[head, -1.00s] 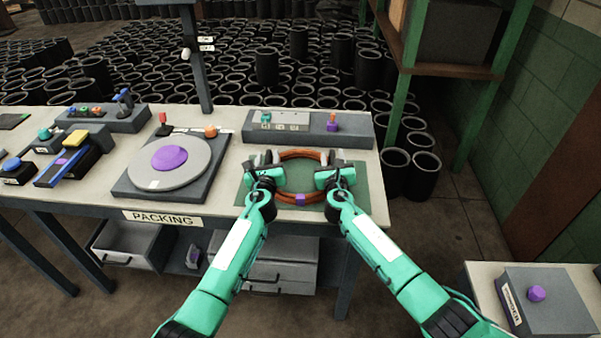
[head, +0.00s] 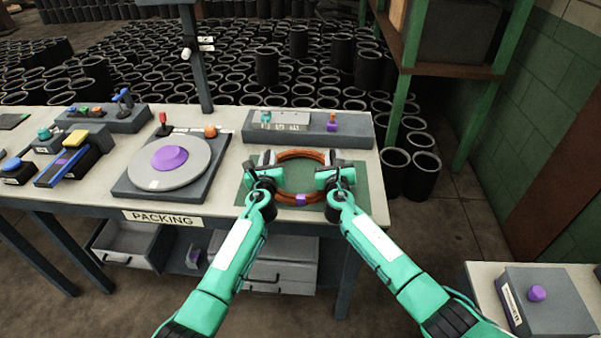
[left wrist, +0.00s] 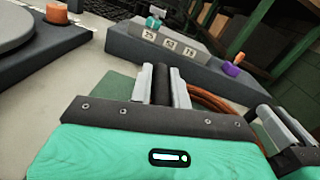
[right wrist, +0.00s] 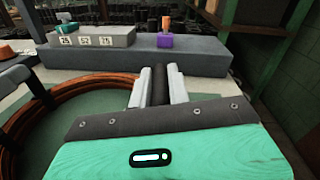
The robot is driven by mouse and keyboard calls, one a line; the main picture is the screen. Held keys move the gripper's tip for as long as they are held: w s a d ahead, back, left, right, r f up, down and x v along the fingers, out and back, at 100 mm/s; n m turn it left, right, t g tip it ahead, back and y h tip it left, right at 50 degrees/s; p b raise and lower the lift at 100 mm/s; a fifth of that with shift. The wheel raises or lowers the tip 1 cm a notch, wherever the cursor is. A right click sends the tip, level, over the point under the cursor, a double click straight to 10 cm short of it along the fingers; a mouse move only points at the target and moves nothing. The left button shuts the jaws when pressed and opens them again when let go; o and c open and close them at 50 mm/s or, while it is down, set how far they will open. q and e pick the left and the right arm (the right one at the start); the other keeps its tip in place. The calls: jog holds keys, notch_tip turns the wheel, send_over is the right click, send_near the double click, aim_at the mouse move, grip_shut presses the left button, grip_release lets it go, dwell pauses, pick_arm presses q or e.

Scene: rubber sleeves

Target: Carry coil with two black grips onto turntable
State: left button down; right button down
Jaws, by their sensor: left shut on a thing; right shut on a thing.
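The copper-brown coil (head: 301,199) lies over the green mat at the right of the bench in the head view. It also shows in the right wrist view (right wrist: 70,100). My left gripper (head: 266,162) is shut on a black grip (left wrist: 163,84) at the coil's left side. My right gripper (head: 333,160) is shut on the other black grip (right wrist: 159,84) at its right side. The turntable (head: 195,176), a grey disc with a purple hub (head: 170,158), stands left of the coil. I cannot tell whether the coil touches the mat.
The green mat (head: 368,193) lies under the coil. A grey control box (head: 358,130) stands behind it. An orange knob (head: 210,131) and red-topped lever (head: 163,120) stand at the turntable base's back edge. A post (head: 199,80) rises behind. A narrow strip of bench separates mat and turntable.

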pick_arm(q)
jog(key=shift+a, duration=0.1)
pick_arm(e)
jog(key=shift+f, duration=0.1)
dwell(0.5)
